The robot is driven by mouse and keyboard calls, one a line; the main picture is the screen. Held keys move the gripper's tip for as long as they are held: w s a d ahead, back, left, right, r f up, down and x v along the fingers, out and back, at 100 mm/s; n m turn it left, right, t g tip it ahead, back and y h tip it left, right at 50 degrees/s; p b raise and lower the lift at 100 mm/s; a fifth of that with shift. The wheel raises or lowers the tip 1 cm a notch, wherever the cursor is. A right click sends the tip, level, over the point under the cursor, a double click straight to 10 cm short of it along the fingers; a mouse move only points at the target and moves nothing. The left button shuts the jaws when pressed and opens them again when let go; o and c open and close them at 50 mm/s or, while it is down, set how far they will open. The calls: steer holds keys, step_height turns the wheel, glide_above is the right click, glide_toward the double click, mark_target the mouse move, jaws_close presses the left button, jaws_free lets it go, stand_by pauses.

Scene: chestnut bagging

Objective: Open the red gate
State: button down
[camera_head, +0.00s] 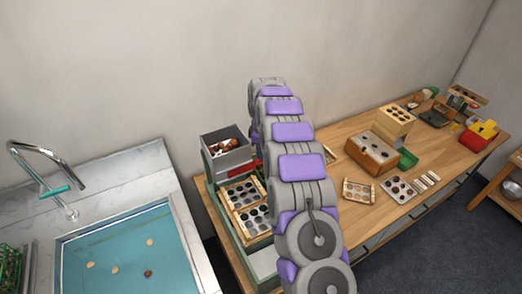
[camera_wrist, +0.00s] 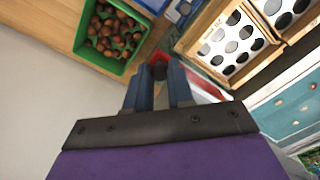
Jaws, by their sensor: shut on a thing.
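The red gate (camera_head: 257,167) shows as a small red strip beside my arm, at the right of the grey hopper box (camera_head: 228,153) in the head view. In the wrist view a red part of the gate (camera_wrist: 160,57) is at my fingertips, and a flat red and pale panel (camera_wrist: 206,84) lies just right of them. My gripper (camera_wrist: 160,74) points down toward it, its two blue-grey fingers shut on the red part. My arm hides the gripper and most of the gate in the head view.
Trays with round holes (camera_head: 247,206) stand beside the hopper; they also show in the wrist view (camera_wrist: 238,45). A green bin of chestnuts (camera_wrist: 80,45) is close to my fingers. The sink (camera_head: 128,252) is left. The workbench (camera_head: 345,150) holds wooden boxes and trays at right.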

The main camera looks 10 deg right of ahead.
steer(key=d, duration=0.1)
steer(key=w+d+p, duration=0.1)
steer(key=d, duration=0.2)
steer(key=shift+w+d, duration=0.25)
steer(key=shift+w, duration=0.1)
steer(key=c, duration=1)
jaws_free()
steer(key=shift+a, duration=0.2)
steer(key=shift+r+p, duration=1.6)
steer(key=shift+r, duration=7.05)
